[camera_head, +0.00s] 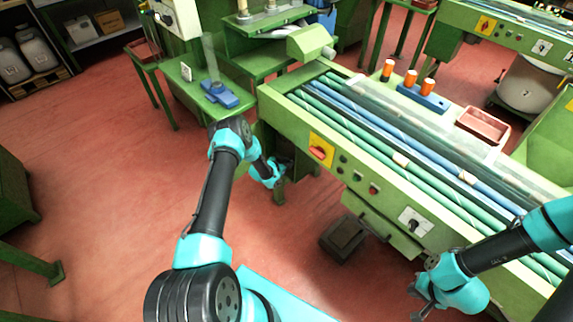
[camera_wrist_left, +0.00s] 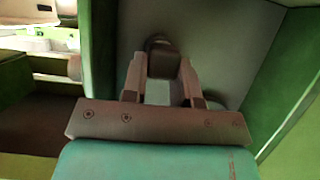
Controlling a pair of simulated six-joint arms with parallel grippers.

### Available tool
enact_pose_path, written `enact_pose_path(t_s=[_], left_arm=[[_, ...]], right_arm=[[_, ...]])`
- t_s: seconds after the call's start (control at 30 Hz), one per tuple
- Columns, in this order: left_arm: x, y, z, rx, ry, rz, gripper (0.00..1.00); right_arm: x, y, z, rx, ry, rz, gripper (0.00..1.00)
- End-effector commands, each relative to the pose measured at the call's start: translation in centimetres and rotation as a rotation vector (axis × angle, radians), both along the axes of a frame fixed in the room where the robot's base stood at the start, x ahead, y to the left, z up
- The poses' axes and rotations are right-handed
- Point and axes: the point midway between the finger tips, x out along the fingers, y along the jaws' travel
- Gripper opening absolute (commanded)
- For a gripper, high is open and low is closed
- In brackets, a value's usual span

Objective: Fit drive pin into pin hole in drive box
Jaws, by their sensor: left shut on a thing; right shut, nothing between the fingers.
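My left gripper (camera_head: 283,163) is at the lower left end of the green machine, by a dark recess under the conveyor. In the left wrist view my left gripper (camera_wrist_left: 164,75) is shut on a short dark piece, apparently the drive pin (camera_wrist_left: 163,62). The pin points at a grey panel (camera_wrist_left: 225,45) framed by green walls, which looks like the inside of the drive box. A rounded dark shape shows behind the pin's tip; I cannot tell whether it is the pin hole or whether the pin touches it. My right gripper (camera_head: 424,300) is shut and empty, low at the right.
The green machine (camera_head: 330,150) carries green and blue rollers, with a control panel on its front. A blue block (camera_head: 423,98) with orange stoppers and a red tray (camera_head: 482,125) stand behind. A blue stand (camera_head: 220,95) is on a side table. Red floor is open at left.

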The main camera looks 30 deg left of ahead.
Motion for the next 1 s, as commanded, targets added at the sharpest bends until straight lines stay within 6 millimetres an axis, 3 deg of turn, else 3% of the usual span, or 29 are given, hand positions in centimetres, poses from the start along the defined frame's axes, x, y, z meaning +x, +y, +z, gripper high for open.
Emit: enact_pose_path(t_s=[0.53,0.57,0.6,0.83,1.0], left_arm=[[0.63,-0.22,0.01,0.0,-0.001,0.0,0.04],[0.61,-0.2,0.01,0.0,-0.001,0.0,0.3],[0.59,-0.2,0.01,0.0,0.0,0.0,0.34],[0.59,-0.2,0.01,0.0,0.0,0.0,0.56],[0.59,-0.2,0.01,0.0,0.0,0.0,0.57]], right_arm=[[0.0,0.0,0.0,0.0,0.0,0.0,0.0],[0.0,0.0,0.0,0.0,0.0,0.0,0.0],[0.0,0.0,0.0,0.0,0.0,0.0,0.0],[0.0,0.0,0.0,0.0,0.0,0.0,0.0],[0.0,0.0,0.0,0.0,0.0,0.0,0.0]])
